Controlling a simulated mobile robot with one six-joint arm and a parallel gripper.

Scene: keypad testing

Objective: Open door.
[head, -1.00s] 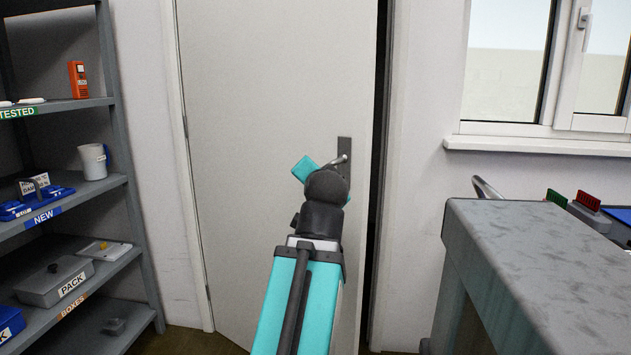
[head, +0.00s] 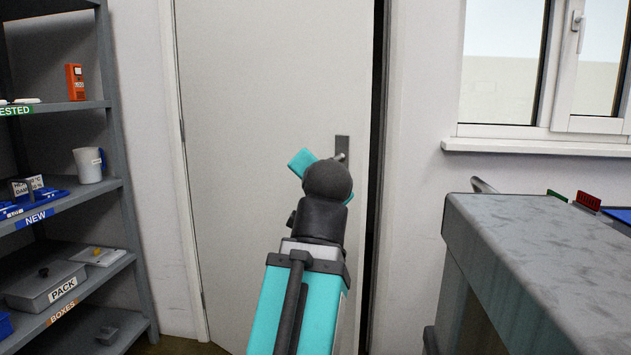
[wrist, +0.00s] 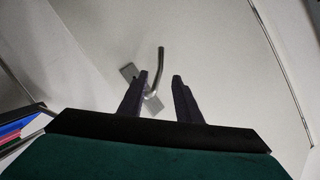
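The door (head: 260,120) is pale grey and stands slightly ajar, with a dark gap along its right edge. Its handle plate (head: 342,150) is grey and sits near that edge, partly hidden by my arm. In the wrist view the metal lever (wrist: 161,62) rises from the plate (wrist: 129,73). My gripper (wrist: 161,76) is open, its two dark fingers apart. The lever shows between the fingertips, closer to the left finger; I cannot tell whether they touch. In the head view my wrist hides the fingers.
A grey shelf unit (head: 115,130) with boxes, a white mug (head: 89,165) and an orange device (head: 75,82) stands at left. A grey workbench (head: 540,260) stands at right below a window (head: 540,70). Floor between is mostly hidden.

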